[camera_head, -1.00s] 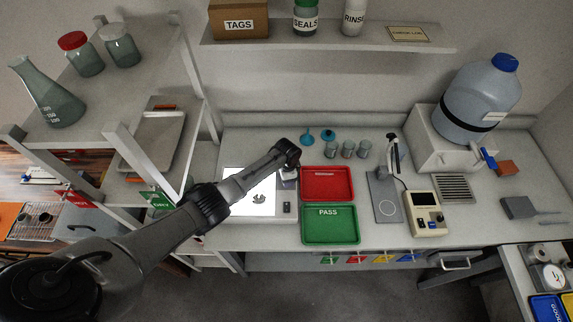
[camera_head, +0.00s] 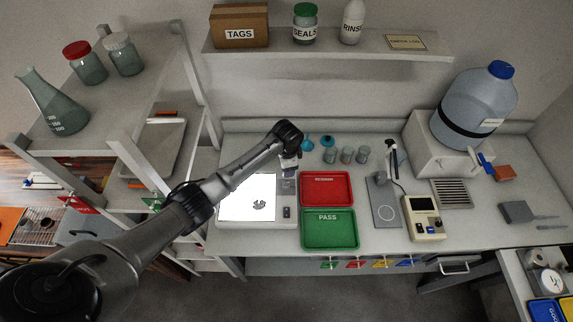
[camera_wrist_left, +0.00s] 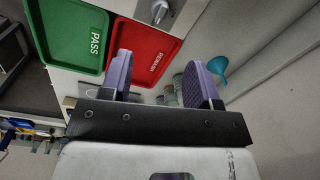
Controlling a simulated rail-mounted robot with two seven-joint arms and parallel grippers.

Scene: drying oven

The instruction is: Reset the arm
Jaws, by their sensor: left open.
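My left arm (camera_head: 185,210) reaches in from the lower left of the head view. Its gripper (camera_head: 289,164) hangs over the bench, behind the lit white panel and left of the red tray. In the left wrist view the two purple-padded fingers (camera_wrist_left: 160,78) stand wide apart with nothing between them. In the head view the fingertips are small and partly hidden by the wrist. My right gripper is in neither view.
The lit panel (camera_head: 247,192) holds a small dark item. The red tray (camera_head: 327,188) and green PASS tray (camera_head: 329,229) look empty. Several small jars (camera_head: 346,155) stand behind them. A rack (camera_head: 160,100) flanks the arm on the left; a wall shelf (camera_head: 320,46) spans behind.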

